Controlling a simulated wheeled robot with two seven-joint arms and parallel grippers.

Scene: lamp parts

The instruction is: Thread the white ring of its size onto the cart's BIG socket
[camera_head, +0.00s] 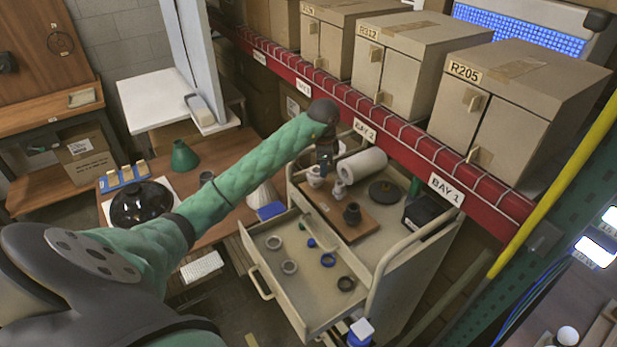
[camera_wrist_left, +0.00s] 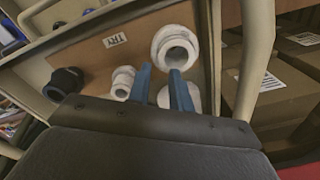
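The cart (camera_head: 385,270) has a brown board (camera_head: 322,208) on top. On it stand a dark socket (camera_head: 352,214) and two white pieces, one (camera_head: 338,190) mid-board and one (camera_head: 315,176) near the far corner. The wrist view shows the dark socket (camera_wrist_left: 65,82), a smaller white socket (camera_wrist_left: 122,82) and a wide round white piece with an open centre (camera_wrist_left: 175,47); I cannot tell whether that includes a loose ring. Two pale rings (camera_head: 273,242) (camera_head: 289,267) lie in the open drawer. My left gripper (camera_wrist_left: 160,68) is open and empty above the board, beside the white pieces. My right gripper is out of view.
The drawer also holds a blue ring (camera_head: 328,260), a black ring (camera_head: 346,284) and small parts. A white roll (camera_head: 362,166) and a black disc (camera_head: 386,192) lie behind the board. The red shelf rail (camera_head: 400,150) with boxes runs close behind the cart.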

